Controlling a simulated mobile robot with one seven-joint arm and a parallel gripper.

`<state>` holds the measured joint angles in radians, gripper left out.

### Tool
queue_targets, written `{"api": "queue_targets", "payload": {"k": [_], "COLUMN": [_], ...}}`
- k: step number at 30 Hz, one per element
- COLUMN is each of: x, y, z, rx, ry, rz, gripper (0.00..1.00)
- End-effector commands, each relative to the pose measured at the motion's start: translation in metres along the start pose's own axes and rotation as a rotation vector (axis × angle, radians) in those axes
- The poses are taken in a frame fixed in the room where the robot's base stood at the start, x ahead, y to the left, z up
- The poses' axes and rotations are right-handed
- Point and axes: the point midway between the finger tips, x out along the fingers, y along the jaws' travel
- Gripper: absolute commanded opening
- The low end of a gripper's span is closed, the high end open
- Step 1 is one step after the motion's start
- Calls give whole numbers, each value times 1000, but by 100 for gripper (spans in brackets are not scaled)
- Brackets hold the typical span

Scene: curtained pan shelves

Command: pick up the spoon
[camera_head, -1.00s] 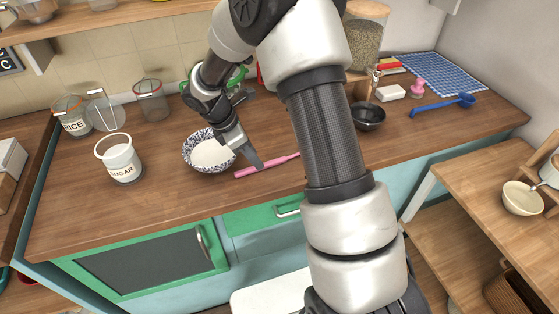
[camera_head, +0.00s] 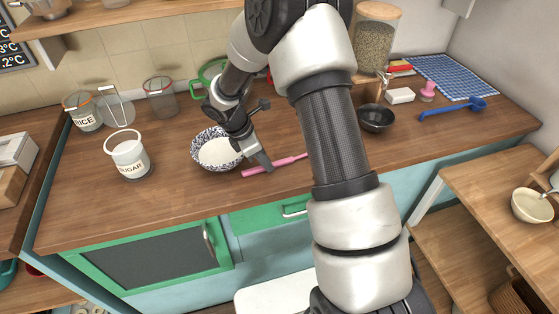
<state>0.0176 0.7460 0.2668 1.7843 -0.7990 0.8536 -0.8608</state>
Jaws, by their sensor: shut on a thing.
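The pink spoon (camera_head: 289,160) lies along the front part of the wooden counter, to the right of the patterned bowl. Its right end passes behind my arm and is hidden, so its full shape does not show. My gripper (camera_head: 266,167) points down at the spoon's left half and is shut on it. The spoon looks to be at counter level; I cannot tell any gap beneath it.
A blue-and-white bowl (camera_head: 217,153) with white contents stands just left of my gripper. A sugar jar (camera_head: 128,160) stands further left. A dark bowl (camera_head: 376,118) and a blue ladle (camera_head: 455,108) are at the right. The counter's front left is clear.

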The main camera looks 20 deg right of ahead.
Motion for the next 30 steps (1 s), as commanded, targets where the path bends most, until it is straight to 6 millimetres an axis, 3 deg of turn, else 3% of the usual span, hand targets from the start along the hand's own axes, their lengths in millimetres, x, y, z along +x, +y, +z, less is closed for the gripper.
{"api": "queue_targets", "payload": {"k": [5, 14, 30], "x": [-5, -34, -36], "y": [1, -4, -144], "z": [2, 14, 2], "rx": [1, 0, -2], "ry": [-1, 0, -1], "rz": [2, 2, 1], "gripper": [0, 0, 0]}}
